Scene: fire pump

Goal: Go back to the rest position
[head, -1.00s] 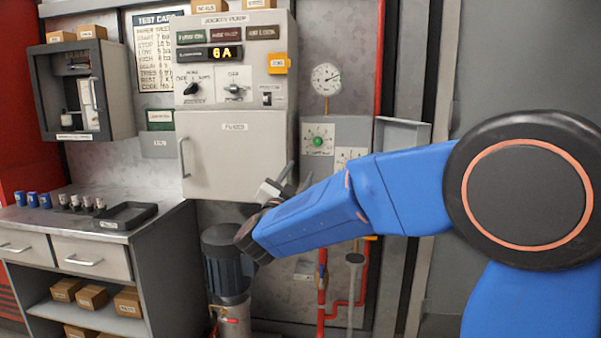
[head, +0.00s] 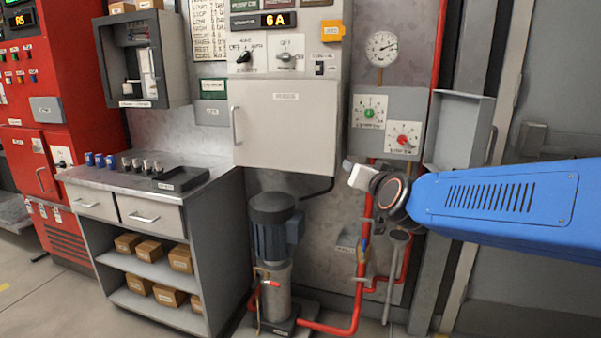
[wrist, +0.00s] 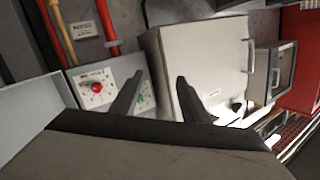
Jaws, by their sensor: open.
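My gripper (wrist: 156,100) shows in the wrist view with its two dark fingers apart and nothing between them. In the head view the blue arm reaches in from the right, and the wrist end (head: 362,177) is in front of the wall beneath the small dial panel. The fingers themselves are hard to make out there. The closed fuse cabinet door (head: 284,125) is to the left of the wrist; it also shows in the wrist view (wrist: 212,65), tilted, beyond the fingers.
A grey pump (head: 274,225) stands on the floor with red pipes (head: 361,270) to its right. A workbench (head: 100,178) with a black tray (head: 182,178) and several small cylinders is at left. A grey open box (head: 459,130) is on the wall above the arm.

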